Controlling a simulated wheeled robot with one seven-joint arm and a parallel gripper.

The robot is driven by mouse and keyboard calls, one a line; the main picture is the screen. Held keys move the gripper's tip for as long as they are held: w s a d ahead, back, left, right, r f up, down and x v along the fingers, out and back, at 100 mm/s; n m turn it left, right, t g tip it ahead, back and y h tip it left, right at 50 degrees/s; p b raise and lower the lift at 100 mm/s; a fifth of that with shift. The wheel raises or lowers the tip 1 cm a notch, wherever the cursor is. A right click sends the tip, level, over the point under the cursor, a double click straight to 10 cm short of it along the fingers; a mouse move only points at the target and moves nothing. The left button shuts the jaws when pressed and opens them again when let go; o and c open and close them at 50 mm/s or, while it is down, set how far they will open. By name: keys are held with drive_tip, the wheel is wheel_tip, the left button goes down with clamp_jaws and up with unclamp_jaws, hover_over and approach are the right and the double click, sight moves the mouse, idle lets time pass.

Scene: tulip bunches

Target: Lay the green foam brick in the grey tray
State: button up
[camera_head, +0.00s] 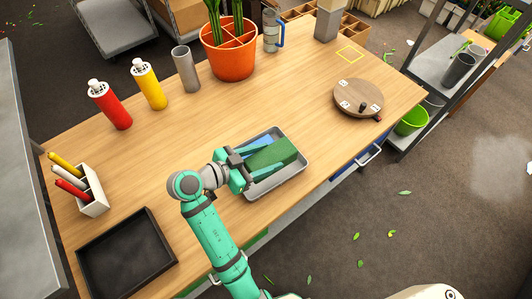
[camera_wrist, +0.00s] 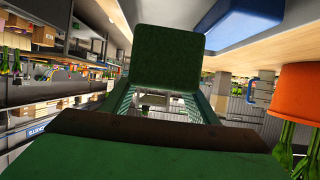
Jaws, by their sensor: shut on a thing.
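The green foam brick (camera_head: 270,154) is held in my gripper (camera_head: 250,164), over the grey tray (camera_head: 284,180) on the table. I cannot tell whether the brick touches the tray floor. In the wrist view the brick's dark green end face (camera_wrist: 168,57) sits between the fingers. My gripper is shut on the brick, and its fingers hide part of it. A blue block (camera_head: 259,140) lies in the tray behind the brick, and it also shows in the wrist view (camera_wrist: 240,20).
An orange pot (camera_head: 230,60) and a grey cylinder (camera_head: 185,69) stand behind. A round wooden board (camera_head: 358,99) lies to the right. A black tray (camera_head: 125,255) and a white pen holder (camera_head: 94,192) are at left. The table between is clear.

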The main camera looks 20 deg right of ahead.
drive_tip(key=shift+f, duration=2.85)
drive_tip(key=o, duration=1.1)
drive_tip(key=v, duration=1.1)
drive_tip(key=shift+f, duration=0.1)
